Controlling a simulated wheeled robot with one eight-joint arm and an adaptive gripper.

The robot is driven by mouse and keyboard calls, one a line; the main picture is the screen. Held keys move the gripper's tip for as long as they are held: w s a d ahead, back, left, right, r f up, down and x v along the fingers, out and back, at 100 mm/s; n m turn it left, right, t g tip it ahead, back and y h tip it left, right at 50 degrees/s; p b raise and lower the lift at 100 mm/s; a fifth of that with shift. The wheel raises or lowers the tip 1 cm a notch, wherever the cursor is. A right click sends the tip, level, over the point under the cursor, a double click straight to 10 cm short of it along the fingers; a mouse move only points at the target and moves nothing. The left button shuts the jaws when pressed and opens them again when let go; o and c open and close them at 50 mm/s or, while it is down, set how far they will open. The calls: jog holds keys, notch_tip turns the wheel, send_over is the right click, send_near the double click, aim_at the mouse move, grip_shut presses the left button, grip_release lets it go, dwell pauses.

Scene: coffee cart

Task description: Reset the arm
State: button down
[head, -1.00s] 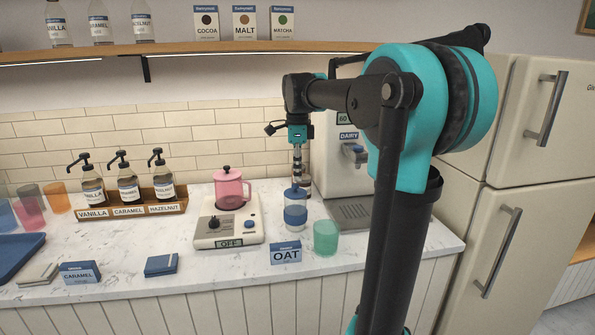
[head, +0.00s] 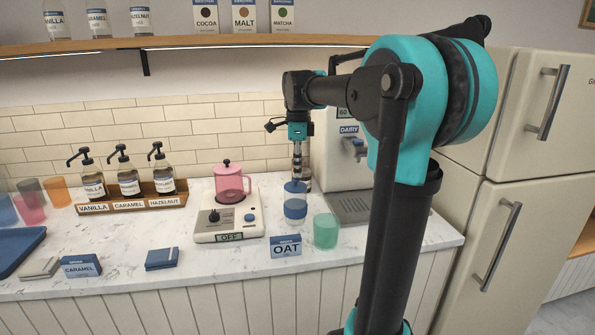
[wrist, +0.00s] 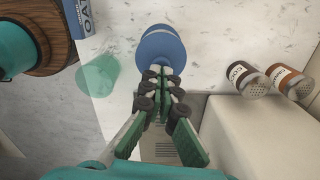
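My gripper (head: 297,176) hangs pointing down over the counter, just above or behind a clear jar with a blue lid and blue band (head: 295,206). In the wrist view my gripper (wrist: 160,72) has its fingertips together with nothing visible between them. The jar's blue top (wrist: 160,46) shows just beyond the tips; I cannot tell whether they touch it. My arm is bent, with its large teal elbow high at the right of the head view.
A green cup (head: 326,231) and an OAT box (head: 286,247) stand near the jar. A pink pot (head: 229,184) sits on a scale-like heater (head: 229,222). The dairy machine (head: 343,165) is close right of my gripper. Two shakers (wrist: 248,80) stand nearby. A shelf (head: 200,42) runs above.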

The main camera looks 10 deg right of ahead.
jog(key=shift+r, duration=3.3)
jog(key=shift+s, duration=0.1)
